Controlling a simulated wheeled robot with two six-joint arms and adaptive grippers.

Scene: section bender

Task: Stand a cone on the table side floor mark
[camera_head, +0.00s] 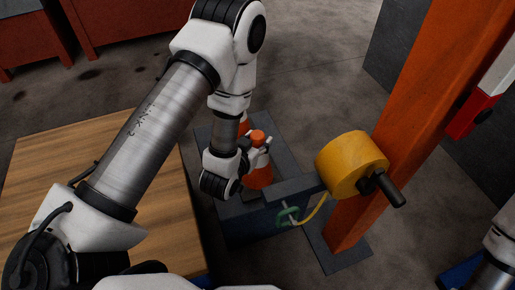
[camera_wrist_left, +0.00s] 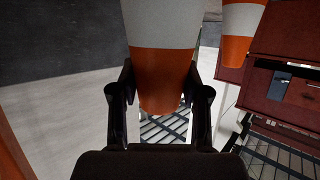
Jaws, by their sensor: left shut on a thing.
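An orange and white cone (camera_head: 260,176) stands by the dark grey bin in the head view. My left gripper (camera_head: 252,150) reaches down from above and is shut on this cone's upper part. In the left wrist view the cone (camera_wrist_left: 162,45) sits between the two fingers of the left gripper (camera_wrist_left: 161,92). A second cone (camera_wrist_left: 241,30) shows at the upper right there; part of it (camera_head: 243,127) appears behind my arm in the head view. No floor mark is visible. My right gripper is out of view.
An orange post (camera_head: 400,130) with a yellow drum (camera_head: 350,164) and black handle stands close on the right. Red cabinets (camera_head: 130,15) are at the back.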

